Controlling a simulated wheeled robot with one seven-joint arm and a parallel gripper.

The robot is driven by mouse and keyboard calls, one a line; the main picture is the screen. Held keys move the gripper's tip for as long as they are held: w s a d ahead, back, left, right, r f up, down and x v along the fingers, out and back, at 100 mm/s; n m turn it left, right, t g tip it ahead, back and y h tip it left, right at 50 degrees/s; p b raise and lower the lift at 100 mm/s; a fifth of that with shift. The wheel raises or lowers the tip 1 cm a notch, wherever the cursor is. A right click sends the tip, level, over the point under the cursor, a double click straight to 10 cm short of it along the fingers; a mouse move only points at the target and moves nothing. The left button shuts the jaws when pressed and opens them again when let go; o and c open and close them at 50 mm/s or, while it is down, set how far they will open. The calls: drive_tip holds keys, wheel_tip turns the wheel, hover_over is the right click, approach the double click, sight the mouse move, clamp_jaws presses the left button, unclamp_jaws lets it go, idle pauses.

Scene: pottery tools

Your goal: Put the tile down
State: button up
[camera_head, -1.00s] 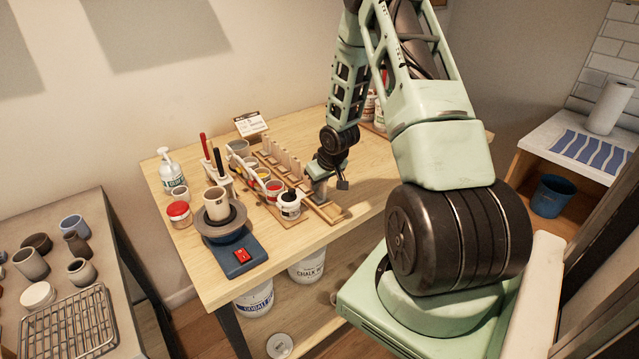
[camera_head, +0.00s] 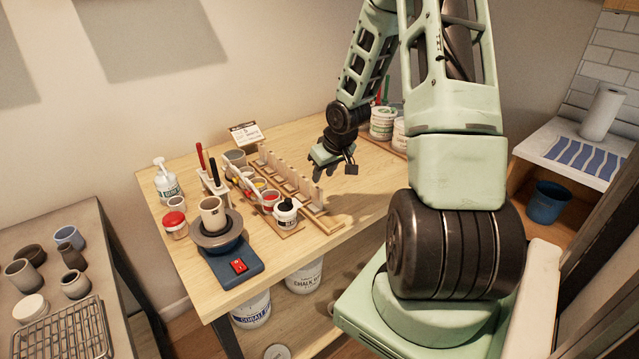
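A wooden rack (camera_head: 331,223) runs diagonally across the table, with a row of pale upright tiles (camera_head: 291,172) standing in it. One pale tile (camera_head: 317,195) stands near the rack's front end. My gripper (camera_head: 324,176) is above and just behind that end, apart from the rack. Its fingers point down and look spread, with nothing visible between them. The fingertips are small in this view.
Glaze jars (camera_head: 285,212) and brushes sit left of the rack. Tubs (camera_head: 382,122) stand behind my arm. The table right of the rack (camera_head: 365,185) is clear.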

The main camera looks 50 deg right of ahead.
drive_tip(key=a+r+n+g+y, duration=0.1)
drive_tip(key=a+r+n, duration=0.25)
drive_tip(key=a, duration=0.95)
drive_tip(key=a+r+n+g, duration=0.15)
drive_tip(key=a+r, duration=0.35)
drive_tip(key=a, duration=0.8)
drive_tip(key=s+a+r+n+g, duration=0.1)
drive_tip(key=s+a+r+n, duration=0.1)
drive_tip(key=s+a, duration=0.7)
drive_tip(key=s+a+r+n+g, duration=0.1)
drive_tip(key=s+a+r+n, duration=0.2)
drive_tip(key=s+a, duration=0.6)
drive_tip(key=shift+s+a+r+n+y, duration=0.2)
drive_tip(key=shift+s+a+n+y, duration=0.15)
drive_tip(key=shift+s, duration=0.55)
drive_tip(key=shift+d+f, duration=0.1)
drive_tip(key=shift+f, duration=0.05)
wheel_tip(320, 180, down, 5)
drive_tip(key=b, duration=0.5)
drive_tip(key=shift+w+f, duration=0.1)
